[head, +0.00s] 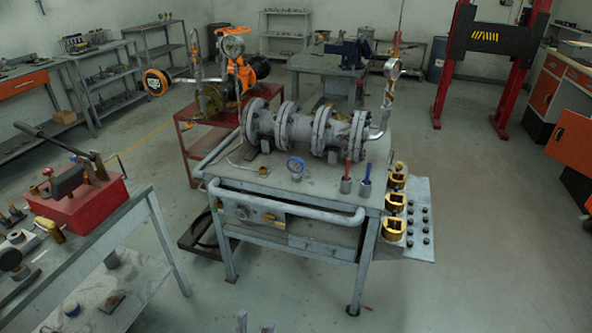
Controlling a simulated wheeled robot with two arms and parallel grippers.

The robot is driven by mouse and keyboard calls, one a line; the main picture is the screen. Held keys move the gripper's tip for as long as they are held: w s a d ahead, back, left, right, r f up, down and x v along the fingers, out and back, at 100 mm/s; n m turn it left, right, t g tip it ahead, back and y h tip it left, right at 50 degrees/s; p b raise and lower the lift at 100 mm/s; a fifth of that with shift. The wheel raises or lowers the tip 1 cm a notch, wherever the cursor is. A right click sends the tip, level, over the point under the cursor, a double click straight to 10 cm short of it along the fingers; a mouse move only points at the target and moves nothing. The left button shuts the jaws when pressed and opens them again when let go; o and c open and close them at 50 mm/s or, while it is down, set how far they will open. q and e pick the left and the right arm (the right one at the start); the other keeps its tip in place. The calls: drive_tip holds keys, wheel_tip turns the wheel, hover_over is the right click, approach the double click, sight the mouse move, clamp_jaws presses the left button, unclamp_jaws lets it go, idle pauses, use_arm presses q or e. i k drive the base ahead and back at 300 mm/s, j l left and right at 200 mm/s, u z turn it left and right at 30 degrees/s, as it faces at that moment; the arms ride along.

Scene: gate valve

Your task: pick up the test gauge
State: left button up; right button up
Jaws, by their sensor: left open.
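Another round gauge (391,69) sits high on the bent pipe at the right end of that assembly. Only the fingertips of my left gripper (254,324) show, at the bottom edge. They are apart with nothing between them, well short of the bench. My right gripper is not in view.
The flanged valve assembly (305,130) fills the back of the bench. Cups with red and blue handles (365,187) stand right of the gauge. A rail (285,211) runs along the bench front. A side table with a red box (82,208) is at left.

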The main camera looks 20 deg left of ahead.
sight(295, 164)
drive_tip(key=z, duration=1.35)
drive_tip(key=u, duration=1.9)
drive_tip(key=i+j, duration=0.4)
drive_tip(key=i, duration=0.15)
drive_tip(key=i+j, duration=0.35)
drive_tip(key=i, duration=0.2)
